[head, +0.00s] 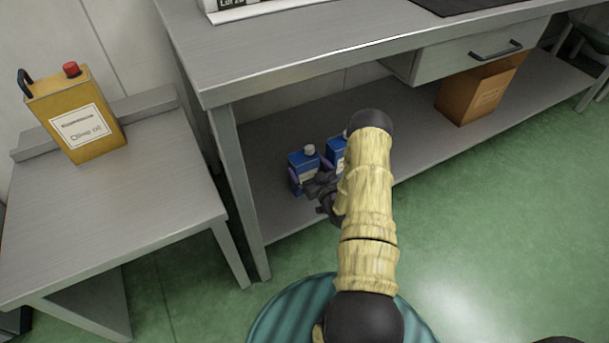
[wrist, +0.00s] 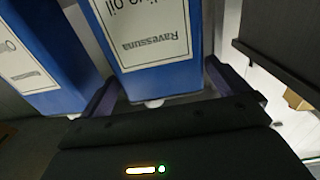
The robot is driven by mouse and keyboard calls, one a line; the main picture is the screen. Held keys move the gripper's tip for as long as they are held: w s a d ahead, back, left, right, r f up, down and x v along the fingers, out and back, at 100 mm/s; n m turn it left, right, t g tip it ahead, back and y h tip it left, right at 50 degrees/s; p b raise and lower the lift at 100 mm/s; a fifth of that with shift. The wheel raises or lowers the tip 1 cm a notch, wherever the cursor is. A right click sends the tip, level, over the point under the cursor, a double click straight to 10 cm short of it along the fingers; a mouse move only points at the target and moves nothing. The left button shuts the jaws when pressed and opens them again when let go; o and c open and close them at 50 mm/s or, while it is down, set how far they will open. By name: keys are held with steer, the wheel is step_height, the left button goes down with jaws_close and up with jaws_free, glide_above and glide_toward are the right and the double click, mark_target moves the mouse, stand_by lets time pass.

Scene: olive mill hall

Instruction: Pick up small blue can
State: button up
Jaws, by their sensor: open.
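Two blue cans with white labels and pale caps stand side by side on the lower shelf under the bench. The left blue can (head: 302,160) has my gripper (head: 310,175) at it. The other blue can (head: 336,150) stands just to its right, partly hidden by my arm. In the wrist view, which is upside down, one blue can (wrist: 150,45) lies between the open fingers of my gripper (wrist: 168,92). Its neighbour (wrist: 45,60) is beyond the left finger, close beside it. I cannot tell whether the fingers touch the can.
The grey bench top (head: 290,45) overhangs the shelf (head: 410,130), with a bench leg (head: 240,185) to the left. A cardboard box (head: 480,90) stands further right on the shelf. A yellow oil can (head: 75,112) is on the left side table (head: 120,200). Green floor is clear at right.

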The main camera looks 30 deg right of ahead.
mark_target(301, 156)
steer(key=shift+w, duration=0.2)
steer(key=w+b, duration=0.1)
steer(key=w, duration=0.1)
steer(key=w+b, duration=0.1)
steer(key=w, duration=0.2)
steer(key=shift+a+r+b, duration=0.15)
steer(key=shift+r+b, duration=0.05)
steer(key=shift+b, duration=0.2)
steer(key=shift+c, duration=0.2)
steer(key=c, duration=1.4)
steer(key=shift+r, duration=0.1)
steer(key=c, duration=0.4)
steer(key=shift+o, duration=0.2)
steer(key=shift+r, duration=0.15)
